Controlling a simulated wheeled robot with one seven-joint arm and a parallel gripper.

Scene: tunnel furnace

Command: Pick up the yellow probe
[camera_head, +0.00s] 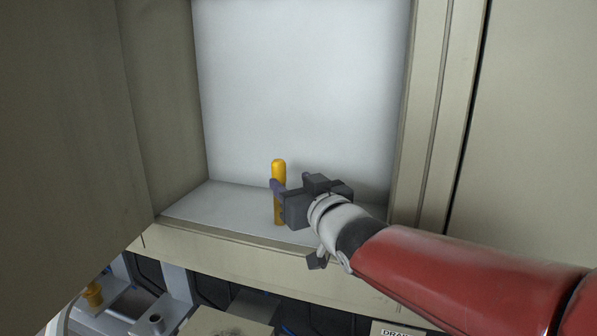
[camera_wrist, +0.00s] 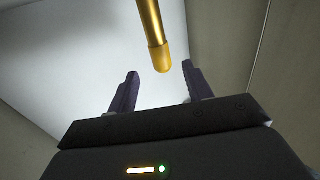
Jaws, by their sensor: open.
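The yellow probe (camera_head: 279,172) stands upright on the floor of an open cabinet recess in the head view. In the wrist view the probe (camera_wrist: 154,32) shows as a yellow rod with a rounded end, lying between the lines of the two fingers. My gripper (camera_head: 290,184) is open and reaches in from the right at the probe's mid-height. In the wrist view my gripper (camera_wrist: 159,72) has its dark fingers apart, with the probe's rounded end near the gap between the fingertips. A finger partly covers the probe's middle in the head view. I cannot tell whether any finger touches it.
The recess has a pale back wall (camera_head: 300,90) and a light shelf (camera_head: 225,205). A beige door or panel (camera_head: 60,120) stands at the left, and a frame post (camera_head: 430,120) at the right. Below the front ledge (camera_head: 200,240) is equipment, including another yellow item (camera_head: 93,293).

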